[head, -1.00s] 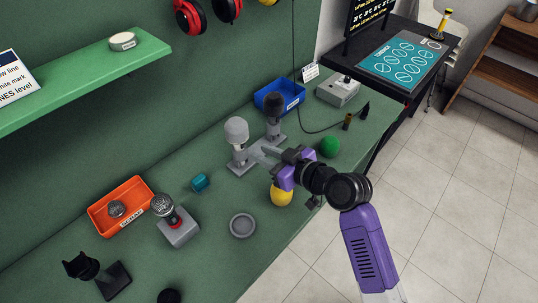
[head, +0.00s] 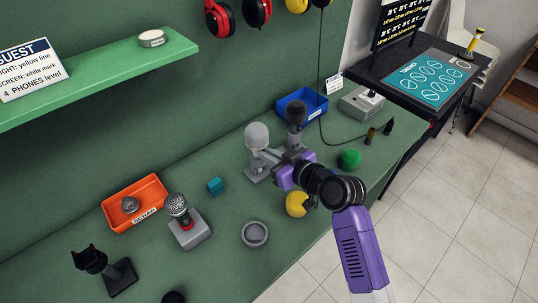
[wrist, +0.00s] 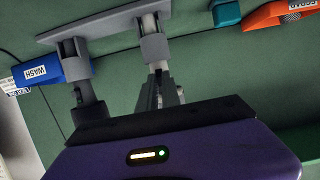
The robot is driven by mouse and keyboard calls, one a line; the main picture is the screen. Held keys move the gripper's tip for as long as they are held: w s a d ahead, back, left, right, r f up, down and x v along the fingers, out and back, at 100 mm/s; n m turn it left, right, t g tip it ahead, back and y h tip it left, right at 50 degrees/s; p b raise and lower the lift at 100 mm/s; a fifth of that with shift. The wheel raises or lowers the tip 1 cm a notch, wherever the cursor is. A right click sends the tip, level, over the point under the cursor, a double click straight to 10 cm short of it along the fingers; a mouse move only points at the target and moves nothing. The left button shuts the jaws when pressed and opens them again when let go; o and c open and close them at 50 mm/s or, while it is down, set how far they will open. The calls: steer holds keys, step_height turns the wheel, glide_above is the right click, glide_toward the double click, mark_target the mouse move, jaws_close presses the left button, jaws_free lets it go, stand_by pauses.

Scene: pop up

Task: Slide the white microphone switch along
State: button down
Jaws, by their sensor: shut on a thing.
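The white microphone (head: 257,136), with a pale round head, stands upright on a grey stand beside a dark microphone (head: 296,112). My gripper (head: 270,156) reaches in from the right, low against the white microphone's body. In the wrist view the fingers (wrist: 160,92) meet the grey post (wrist: 152,45) on the right, and they look shut on a small part there. I take it to be the switch, but its face and exact position are hidden by the fingers. The other post (wrist: 75,52) stands to the left, clear of the fingers.
A blue bin (head: 302,105) stands behind the microphones, and an orange bin (head: 135,204) to the left. A green ball (head: 349,159) and a yellow ball (head: 297,204) lie near my arm. A silver microphone (head: 178,207) and a grey round dish (head: 255,233) stand in front.

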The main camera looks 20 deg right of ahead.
steer(key=shift+f+b, duration=0.35)
steer(key=shift+f, duration=0.1)
steer(key=c, duration=1.5)
jaws_free()
steer(key=shift+s, duration=0.1)
steer(key=v, duration=0.7)
steer(key=shift+s+r, duration=0.2)
steer(key=shift+s, duration=0.05)
steer(key=shift+d, duration=0.1)
